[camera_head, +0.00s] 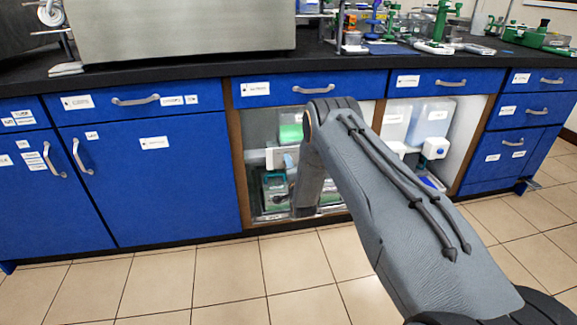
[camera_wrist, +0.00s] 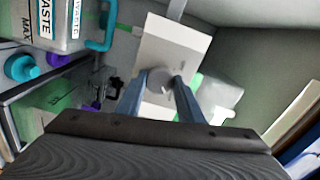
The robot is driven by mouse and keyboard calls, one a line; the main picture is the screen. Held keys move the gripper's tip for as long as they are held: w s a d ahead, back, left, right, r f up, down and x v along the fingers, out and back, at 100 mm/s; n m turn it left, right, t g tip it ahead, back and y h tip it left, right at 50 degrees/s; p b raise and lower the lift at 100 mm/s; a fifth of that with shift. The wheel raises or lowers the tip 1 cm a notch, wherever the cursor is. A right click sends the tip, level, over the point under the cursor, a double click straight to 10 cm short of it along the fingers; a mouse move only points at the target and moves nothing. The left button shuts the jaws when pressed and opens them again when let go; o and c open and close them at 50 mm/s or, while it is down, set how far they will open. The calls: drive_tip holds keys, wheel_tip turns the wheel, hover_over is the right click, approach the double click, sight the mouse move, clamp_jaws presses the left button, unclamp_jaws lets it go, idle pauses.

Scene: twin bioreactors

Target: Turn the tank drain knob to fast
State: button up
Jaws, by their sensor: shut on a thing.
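The knob (camera_wrist: 160,78) is a round grey piece on the front of a white box (camera_wrist: 172,48) in the wrist view. My gripper (camera_wrist: 160,84) has one finger on each side of the knob and is shut on it. The knob's marks and setting cannot be read. In the head view, a white box (camera_head: 274,158) sits inside the open left cabinet bay, below a tank with green contents (camera_head: 291,132). My arm hides part of this bay, and my fingertips cannot be made out there.
A waste container (camera_wrist: 62,22) and a teal cap (camera_wrist: 22,68) are close on the left in the wrist view. In the head view, the right bay holds another white box with a blue knob (camera_head: 438,152). Blue drawers (camera_head: 300,89) and the countertop are above the bays.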

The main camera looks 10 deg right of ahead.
drive_tip(key=o, duration=1.1)
drive_tip(key=shift+s, duration=0.1)
drive_tip(key=s+p, duration=0.2)
drive_tip(key=s, duration=0.5)
drive_tip(key=shift+s, duration=0.3)
